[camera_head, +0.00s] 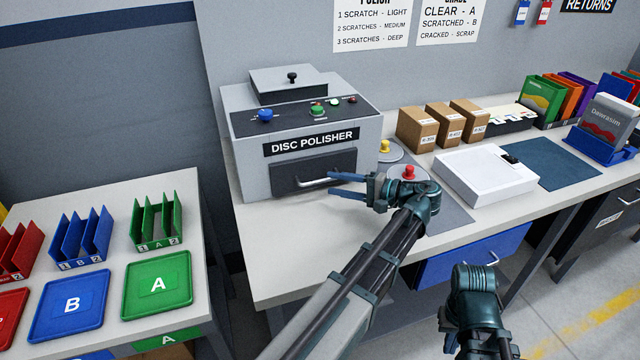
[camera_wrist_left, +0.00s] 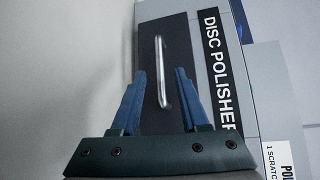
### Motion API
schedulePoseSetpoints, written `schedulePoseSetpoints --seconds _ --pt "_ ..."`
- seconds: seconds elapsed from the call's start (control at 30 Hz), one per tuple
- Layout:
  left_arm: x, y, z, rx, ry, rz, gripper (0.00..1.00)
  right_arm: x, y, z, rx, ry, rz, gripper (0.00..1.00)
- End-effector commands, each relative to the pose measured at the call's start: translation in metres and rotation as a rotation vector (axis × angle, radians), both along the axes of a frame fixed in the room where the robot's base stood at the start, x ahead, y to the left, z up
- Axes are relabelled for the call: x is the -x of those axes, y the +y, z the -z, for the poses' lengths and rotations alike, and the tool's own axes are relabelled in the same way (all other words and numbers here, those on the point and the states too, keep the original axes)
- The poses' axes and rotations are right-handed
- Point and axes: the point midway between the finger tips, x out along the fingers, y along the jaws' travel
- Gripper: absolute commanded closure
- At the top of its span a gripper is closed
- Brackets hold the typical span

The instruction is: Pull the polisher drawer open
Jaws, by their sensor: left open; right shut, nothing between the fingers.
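The disc polisher (camera_head: 245,160) is a grey machine on the bench. Its drawer (camera_head: 288,175) is a dark front panel with a silver bar handle (camera_head: 310,183) and looks closed. My left gripper (camera_head: 333,184) is open in front of the drawer, its blue fingertips by the right end of the handle. In the left wrist view the handle (camera_wrist_left: 161,72) stands between the two open fingers, and I see no contact. The drawer front also shows there (camera_wrist_left: 177,35). My right wrist (camera_head: 474,285) is at the bottom of the head view; its fingers are not clearly seen.
A red button (camera_head: 408,172) and a yellow knob (camera_head: 384,146) stand right of the polisher, close to my left wrist. A white case (camera_head: 485,175) lies further right. A side table (camera_head: 190,205) with coloured trays and racks is at left.

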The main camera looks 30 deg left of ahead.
Motion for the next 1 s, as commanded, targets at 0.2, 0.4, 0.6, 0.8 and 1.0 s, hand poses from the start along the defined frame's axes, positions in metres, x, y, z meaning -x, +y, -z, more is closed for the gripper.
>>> schedulePoseSetpoints --seconds 0.2,0.4,0.6,0.8,1.0 --pt "0.004 0.035 0.006 0.000 0.000 -0.002 0.55 0.000 0.000 0.006 0.000 0.000 0.000 1.00" --pt "0.005 0.050 0.008 0.000 0.001 0.000 0.55 0.000 0.000 0.008 0.000 0.000 0.000 1.00" --pt "0.005 0.054 0.008 0.000 0.001 0.001 0.55 0.000 0.000 0.008 0.000 0.000 0.000 1.00" --pt "0.005 0.053 0.008 0.000 0.001 0.001 0.62 0.000 0.000 0.008 0.000 0.000 0.000 1.00" --pt "0.004 0.053 0.008 0.000 0.001 0.001 0.98 0.000 0.000 0.008 0.000 0.000 0.000 1.00"
